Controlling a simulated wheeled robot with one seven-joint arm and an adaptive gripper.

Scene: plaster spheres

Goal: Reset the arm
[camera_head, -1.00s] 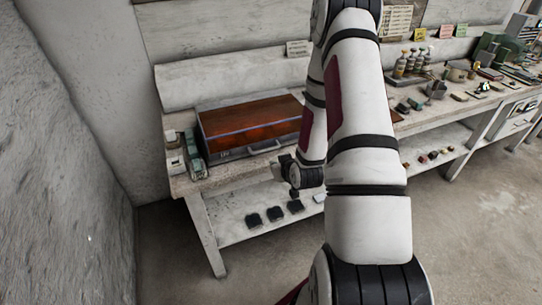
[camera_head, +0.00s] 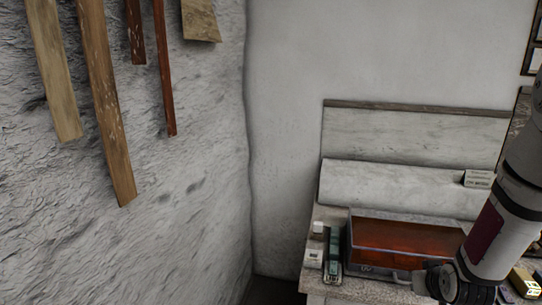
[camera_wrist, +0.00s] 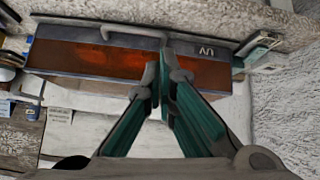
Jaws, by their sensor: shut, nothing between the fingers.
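My gripper (camera_wrist: 160,85) shows in the wrist view with its two teal-sided fingers together at the tips, shut and empty. Beyond the fingertips is a dark metal case with a reddish-orange top (camera_wrist: 100,62) and a handle along its edge. I cannot tell from this view how far the fingers are from it. In the head view my arm comes in at the right edge, in front of the right end of the same case (camera_head: 405,235). The gripper's fingers are not seen in the head view.
The case sits on a worn bench (camera_head: 322,215) against the back wall. A green device (camera_head: 334,255) and a small white box (camera_head: 313,257) stand left of the case. A rough wall with hanging wooden strips (camera_head: 105,110) fills the left. A small sign (camera_head: 478,179) stands behind.

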